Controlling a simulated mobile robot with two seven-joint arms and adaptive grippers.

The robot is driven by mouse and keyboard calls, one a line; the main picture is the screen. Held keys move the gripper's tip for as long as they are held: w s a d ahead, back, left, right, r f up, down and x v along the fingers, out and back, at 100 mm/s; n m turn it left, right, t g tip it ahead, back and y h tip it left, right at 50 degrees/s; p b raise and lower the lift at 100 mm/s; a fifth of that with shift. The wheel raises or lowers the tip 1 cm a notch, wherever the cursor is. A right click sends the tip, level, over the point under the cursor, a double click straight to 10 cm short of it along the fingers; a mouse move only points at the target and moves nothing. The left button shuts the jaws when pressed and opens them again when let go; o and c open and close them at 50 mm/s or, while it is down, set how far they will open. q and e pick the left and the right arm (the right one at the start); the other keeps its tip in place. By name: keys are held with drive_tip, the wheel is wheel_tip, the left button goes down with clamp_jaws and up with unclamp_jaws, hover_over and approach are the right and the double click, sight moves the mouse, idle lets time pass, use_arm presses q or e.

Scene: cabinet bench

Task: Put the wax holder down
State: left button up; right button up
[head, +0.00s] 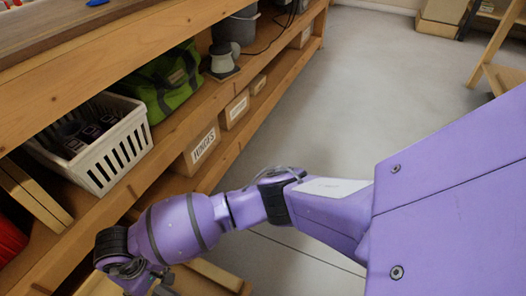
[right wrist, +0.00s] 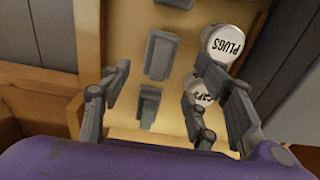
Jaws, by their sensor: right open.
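My right gripper (right wrist: 162,72) is open in the right wrist view, its fingers spread to left and right. Nothing is held between them. Behind the fingers is a light wooden surface with grey blocky pieces (right wrist: 160,55) on it. I cannot tell whether any of these is the wax holder; nothing in view is clearly marked as it. In the head view my right arm reaches down to the lower left, with its wrist end at the bottom edge, and the fingers are not clear there. My left gripper is not in view.
The head view shows a wooden shelf unit with a white basket (head: 118,150), a green bag (head: 165,85) and labelled boxes (head: 200,147). Grey floor (head: 340,110) is clear.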

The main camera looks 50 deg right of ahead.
sight(162, 292)
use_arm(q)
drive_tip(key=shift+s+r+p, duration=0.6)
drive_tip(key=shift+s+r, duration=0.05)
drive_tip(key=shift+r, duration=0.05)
use_arm(e)
wheel_tip(162, 292, up, 5)
drive_tip(key=shift+w+f, duration=0.1)
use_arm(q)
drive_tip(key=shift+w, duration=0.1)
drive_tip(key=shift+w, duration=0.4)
